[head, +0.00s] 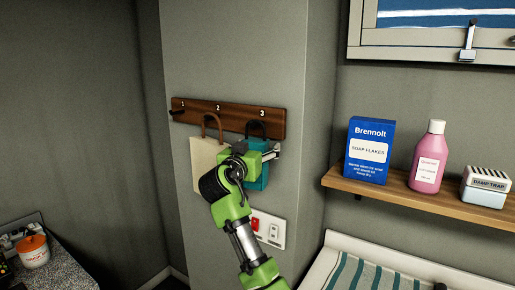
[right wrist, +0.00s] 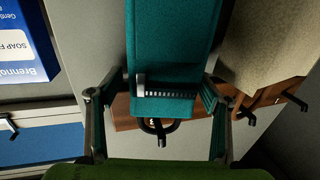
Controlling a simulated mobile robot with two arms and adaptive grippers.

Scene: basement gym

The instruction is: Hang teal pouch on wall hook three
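The teal pouch (head: 261,177) is upright against the wall rack, below hook three (head: 262,121). In the right wrist view, which is upside down, the pouch (right wrist: 172,45) fills the middle, with a grey buckle strap on its front. Its dark handle loop (right wrist: 158,127) is at the hook; I cannot tell whether it bears on the hook. My right gripper (head: 262,156) is in front of the pouch. My left gripper is out of view.
A cream bag (head: 205,165) hangs beside the pouch at hook two on the wooden rack (head: 235,116). A switch panel (head: 268,230) is below. At right, a shelf (head: 400,199) holds a soap flakes box (head: 369,151), pink bottle (head: 428,158) and damp trap (head: 485,187).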

